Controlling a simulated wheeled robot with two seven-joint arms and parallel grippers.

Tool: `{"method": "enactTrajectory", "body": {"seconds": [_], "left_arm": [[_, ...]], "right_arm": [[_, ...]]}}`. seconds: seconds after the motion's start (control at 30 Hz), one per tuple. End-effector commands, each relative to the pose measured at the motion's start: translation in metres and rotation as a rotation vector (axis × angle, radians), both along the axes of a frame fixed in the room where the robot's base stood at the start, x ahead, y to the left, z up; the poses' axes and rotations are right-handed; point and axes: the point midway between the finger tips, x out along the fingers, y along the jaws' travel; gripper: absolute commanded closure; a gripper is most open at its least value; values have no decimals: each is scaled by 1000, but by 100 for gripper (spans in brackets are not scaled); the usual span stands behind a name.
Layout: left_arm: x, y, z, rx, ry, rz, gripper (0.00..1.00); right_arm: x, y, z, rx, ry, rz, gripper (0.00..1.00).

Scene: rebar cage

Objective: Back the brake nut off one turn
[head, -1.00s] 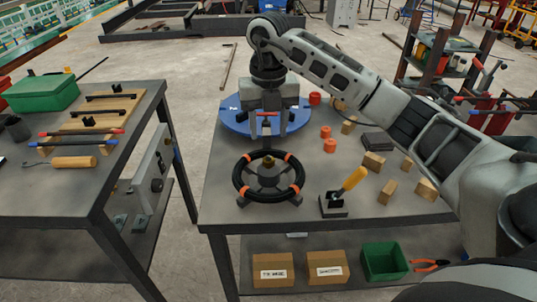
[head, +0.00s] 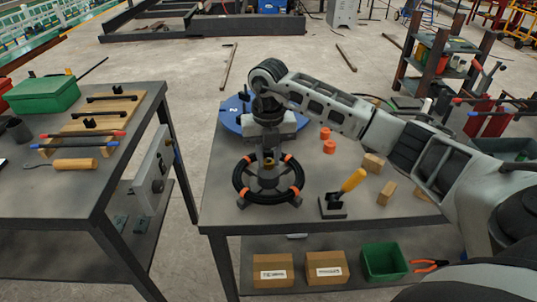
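The black handwheel (head: 241,187) with orange grip bands lies level on a low stand on the middle table. The small brass brake nut (head: 268,161) is at its hub, mostly covered by my fingers. My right gripper (head: 268,156) points straight down over the hub. Its fingers are drawn close together at the nut, one on each side, and look shut on it; the exact contact is too small to see. My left gripper is not in view.
A lever with a yellow handle (head: 353,180) stands right of the wheel. The blue disc (head: 229,116) lies behind it. Orange cylinders (head: 329,146) and wooden blocks (head: 374,163) are on the right. A tool table (head: 75,193) stands left, across a gap.

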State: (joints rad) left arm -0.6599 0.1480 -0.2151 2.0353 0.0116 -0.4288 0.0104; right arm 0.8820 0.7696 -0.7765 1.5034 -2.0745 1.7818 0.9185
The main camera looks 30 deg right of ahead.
Motion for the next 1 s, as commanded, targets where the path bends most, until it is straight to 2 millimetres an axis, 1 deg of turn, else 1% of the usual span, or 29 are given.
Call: {"method": "enactTrajectory", "body": {"seconds": [0.23, 0.37, 0.7, 1.0], "left_arm": [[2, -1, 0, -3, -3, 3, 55], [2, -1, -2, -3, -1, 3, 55], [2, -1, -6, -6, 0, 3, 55], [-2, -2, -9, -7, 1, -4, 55]], "right_arm": [[0, 0, 0, 0, 0, 14, 98], [0, 0, 0, 0, 0, 56, 98], [1, -1, 0, -1, -2, 280, 98], [1, 0, 1, -1, -2, 464, 98]]}}
